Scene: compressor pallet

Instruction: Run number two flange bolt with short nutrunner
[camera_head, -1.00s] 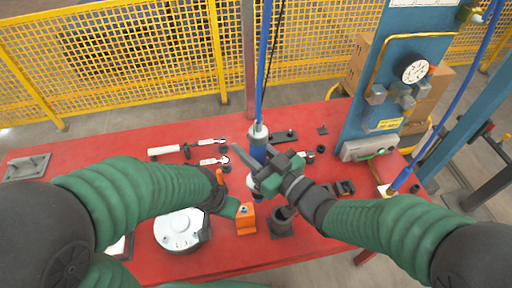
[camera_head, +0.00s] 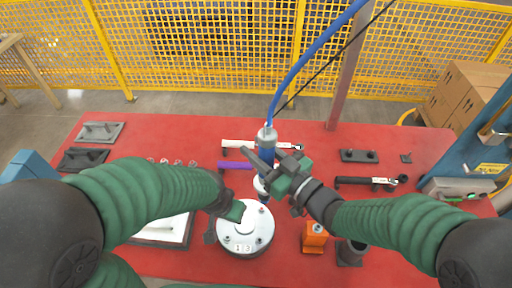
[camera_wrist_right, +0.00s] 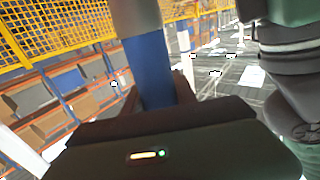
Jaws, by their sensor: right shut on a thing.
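The short nutrunner (camera_head: 267,144), with a blue and silver body and a blue hose on top, is upright in my right gripper (camera_head: 270,172). My right gripper is shut on it; its blue body also shows in the right wrist view (camera_wrist_right: 150,70). The round white flange (camera_head: 243,238) with bolts and printed numbers lies just below and left of the nutrunner. The nutrunner's lower end is near the flange's upper right edge; I cannot tell whether it touches a bolt. My left gripper (camera_head: 228,210) is at the flange's upper left rim, its jaws partly hidden by its own arm.
The red table (camera_head: 400,235) bears a white-handled wrench (camera_head: 240,144), a purple-handled tool (camera_head: 233,165) and a black-handled wrench (camera_head: 355,181). An orange block (camera_head: 315,236) and a dark cup-like holder (camera_head: 350,252) stand right of the flange. A yellow fence (camera_head: 200,50) is behind.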

